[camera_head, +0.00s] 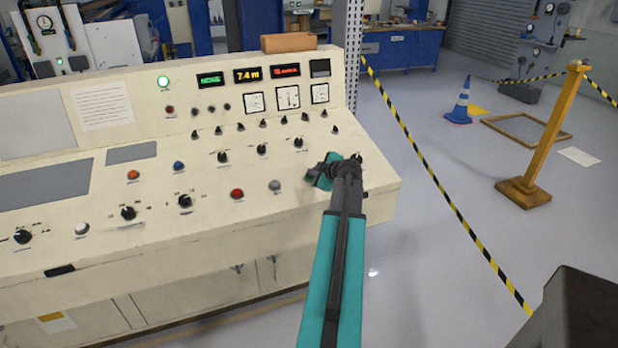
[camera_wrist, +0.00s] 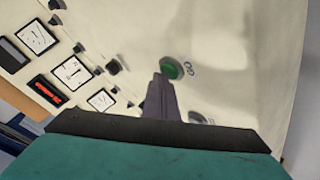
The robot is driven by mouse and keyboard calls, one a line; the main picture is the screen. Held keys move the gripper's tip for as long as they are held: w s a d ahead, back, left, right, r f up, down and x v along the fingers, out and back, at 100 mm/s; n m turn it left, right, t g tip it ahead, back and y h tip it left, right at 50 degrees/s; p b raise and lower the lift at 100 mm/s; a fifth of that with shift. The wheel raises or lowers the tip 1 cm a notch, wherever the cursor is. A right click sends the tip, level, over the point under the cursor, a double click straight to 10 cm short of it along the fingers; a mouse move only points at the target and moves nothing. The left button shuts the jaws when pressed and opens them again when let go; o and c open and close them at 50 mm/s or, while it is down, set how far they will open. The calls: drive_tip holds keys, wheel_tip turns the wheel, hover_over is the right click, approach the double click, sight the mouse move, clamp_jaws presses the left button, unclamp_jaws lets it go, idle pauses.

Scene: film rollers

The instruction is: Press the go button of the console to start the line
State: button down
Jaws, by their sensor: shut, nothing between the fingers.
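The console (camera_head: 140,100) is a cream, sloped control desk with several knobs, lamps and buttons. In the wrist view the go button (camera_wrist: 173,67) is a round green button on the cream panel, with "GO" lettered beside it. My gripper (camera_wrist: 160,82) is shut and empty, its dark fingertips just at the lower left edge of the button in the picture. I cannot tell whether they touch it. In the head view my gripper (camera_head: 313,180) is low over the right end of the desk, and the go button is hidden behind it.
A red button (camera_head: 237,194) and a grey button (camera_head: 275,186) lie left of my gripper. Knobs, such as one behind it (camera_head: 299,143), stick up nearby. Gauges and lit displays line the raised back panel.

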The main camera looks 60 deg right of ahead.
drive_tip(key=shift+r, duration=0.1)
drive_tip(key=shift+s+a+r, duration=0.1)
drive_tip(key=shift+s+r, duration=0.05)
drive_tip(key=shift+r, duration=0.5)
drive_tip(key=shift+r, duration=0.15)
drive_tip(key=shift+s+a+r, duration=0.1)
drive_tip(key=shift+s+r, duration=0.05)
drive_tip(key=shift+r, duration=0.65)
drive_tip(key=shift+s+a+r, duration=0.15)
drive_tip(key=shift+r, duration=0.6)
drive_tip(key=shift+s+a+r, duration=0.1)
drive_tip(key=shift+s+r, duration=0.05)
drive_tip(key=shift+r, duration=0.65)
drive_tip(key=shift+s, duration=0.15)
